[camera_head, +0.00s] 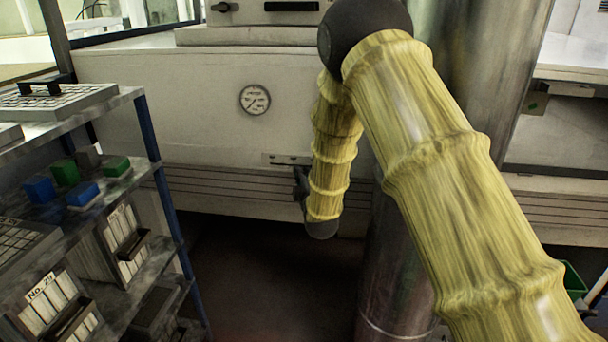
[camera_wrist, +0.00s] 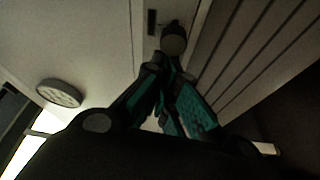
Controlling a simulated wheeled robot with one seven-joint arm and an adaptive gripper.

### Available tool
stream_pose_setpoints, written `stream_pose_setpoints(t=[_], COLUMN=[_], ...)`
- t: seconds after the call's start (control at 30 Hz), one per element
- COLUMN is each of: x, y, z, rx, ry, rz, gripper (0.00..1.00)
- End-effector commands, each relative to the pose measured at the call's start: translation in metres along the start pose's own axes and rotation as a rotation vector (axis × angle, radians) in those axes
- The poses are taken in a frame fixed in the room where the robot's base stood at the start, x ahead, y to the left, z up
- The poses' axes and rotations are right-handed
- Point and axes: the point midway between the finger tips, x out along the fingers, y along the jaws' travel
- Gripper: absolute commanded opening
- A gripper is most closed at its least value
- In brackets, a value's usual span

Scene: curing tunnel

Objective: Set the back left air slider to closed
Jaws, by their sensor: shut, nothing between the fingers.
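An air slider shows on the white tunnel wall as a light plate (camera_head: 280,159) with a dark slot, left of my arm in the head view. In the wrist view its plate (camera_wrist: 151,48) runs along the wall, with a dark slot and a round dark knob (camera_wrist: 173,38). My gripper (camera_wrist: 164,72) is shut and empty, its fingertips just short of the knob in the picture. I cannot tell whether they touch it. In the head view my gripper (camera_head: 300,184) is a small dark shape just below the plate, partly hidden by my arm.
A round gauge (camera_head: 254,99) sits on the wall left of the slider, also in the wrist view (camera_wrist: 60,93). Ribbed panelling (camera_head: 230,192) runs below the plate. A shelf rack (camera_head: 152,135) with blue and green blocks stands at left. A metal column (camera_head: 385,265) stands behind my arm.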

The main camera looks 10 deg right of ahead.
Motion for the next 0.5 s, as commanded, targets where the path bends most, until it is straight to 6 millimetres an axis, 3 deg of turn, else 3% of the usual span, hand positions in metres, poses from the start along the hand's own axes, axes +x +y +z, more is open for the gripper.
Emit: stream_pose_setpoints(t=[0.17, 0.5], x=[0.001, 0.008], y=[0.000, 0.001], z=[0.001, -0.034], rx=[-0.003, -0.003], ry=[-0.009, -0.005], rz=[0.000, 0.001], gripper=[0.00, 0.00])
